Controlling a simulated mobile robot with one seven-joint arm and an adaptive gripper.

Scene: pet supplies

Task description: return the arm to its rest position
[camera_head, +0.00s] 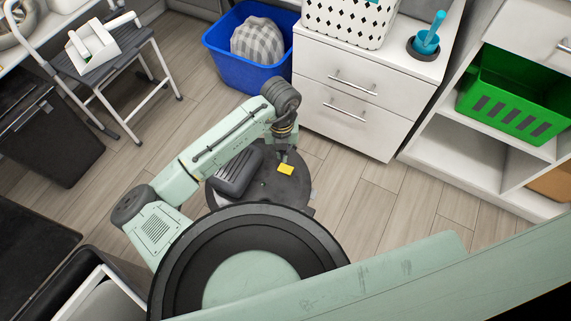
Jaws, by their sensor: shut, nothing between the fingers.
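My arm, pale green with dark joints, is folded low over my own round dark base. It reaches from the lower left up to a dark wrist joint, from which the end points down. My gripper (284,158) is at that end, just above the base and beside a small yellow patch on it. It is small and dark here, and its fingers are shut with nothing held.
A blue bin (222,53) with a checked item (258,42) stands behind the arm. A white drawer cabinet (345,91) is behind the gripper. A shelf with a green basket (514,95) is right. A step stool (97,68) stands left. Wooden floor (365,200) is clear right of my base.

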